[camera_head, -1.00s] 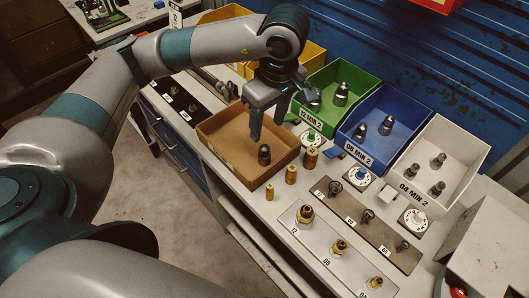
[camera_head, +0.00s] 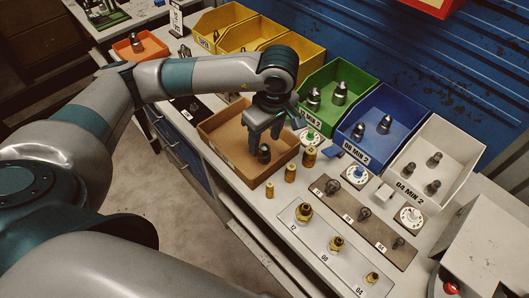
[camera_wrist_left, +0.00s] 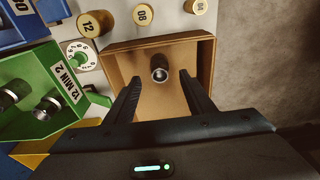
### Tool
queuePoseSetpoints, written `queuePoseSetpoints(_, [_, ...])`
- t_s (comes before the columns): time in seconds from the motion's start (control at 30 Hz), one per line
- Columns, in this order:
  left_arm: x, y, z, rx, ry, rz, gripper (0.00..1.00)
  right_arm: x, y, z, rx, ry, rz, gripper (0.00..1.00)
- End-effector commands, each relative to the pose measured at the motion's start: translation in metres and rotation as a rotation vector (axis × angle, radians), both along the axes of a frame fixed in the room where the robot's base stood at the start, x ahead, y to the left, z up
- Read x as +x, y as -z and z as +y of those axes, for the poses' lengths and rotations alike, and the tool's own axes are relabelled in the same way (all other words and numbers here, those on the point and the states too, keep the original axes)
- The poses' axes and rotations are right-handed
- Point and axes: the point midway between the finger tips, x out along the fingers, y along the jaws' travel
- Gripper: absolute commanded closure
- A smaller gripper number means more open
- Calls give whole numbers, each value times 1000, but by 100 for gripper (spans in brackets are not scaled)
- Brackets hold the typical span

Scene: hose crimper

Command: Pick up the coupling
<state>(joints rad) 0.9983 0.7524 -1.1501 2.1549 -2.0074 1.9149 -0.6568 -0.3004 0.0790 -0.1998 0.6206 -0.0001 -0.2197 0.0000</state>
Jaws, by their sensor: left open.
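The coupling (camera_head: 264,153), a small dark metal cylinder, stands in the brown box (camera_head: 228,167). In the left wrist view the coupling (camera_wrist_left: 159,70) shows near the far wall of the box (camera_wrist_left: 205,62), ahead of and between the fingertips. My left gripper (camera_head: 264,147) is open over the box, its fingers pointing down around the coupling in the head view; contact cannot be seen. The left gripper's two fingers (camera_wrist_left: 160,84) are spread and empty in the wrist view. My right gripper is not in view.
Green (camera_head: 352,113), blue (camera_head: 352,152) and white (camera_head: 394,183) bins with fittings stand to the right. Brass cylinders (camera_head: 291,173) stand close to the box's right side. Yellow bins (camera_head: 233,43) are behind my left arm. A plate of brass fittings (camera_head: 318,249) lies in front.

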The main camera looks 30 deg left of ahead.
Motion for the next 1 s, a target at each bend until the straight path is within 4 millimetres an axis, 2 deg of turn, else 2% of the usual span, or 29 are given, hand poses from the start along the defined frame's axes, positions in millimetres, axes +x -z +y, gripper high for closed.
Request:
queuePoseSetpoints(0.3, [-2, 26, -1, 1, -1, 5, 51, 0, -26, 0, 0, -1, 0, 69])
queuePoseSetpoints(0.5, [0, 47, 2, 1, 0, 2, 51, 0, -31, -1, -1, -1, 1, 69])
queuePoseSetpoints(1.0, [0, 50, 2, 0, 0, 1, 51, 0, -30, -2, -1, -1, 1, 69])
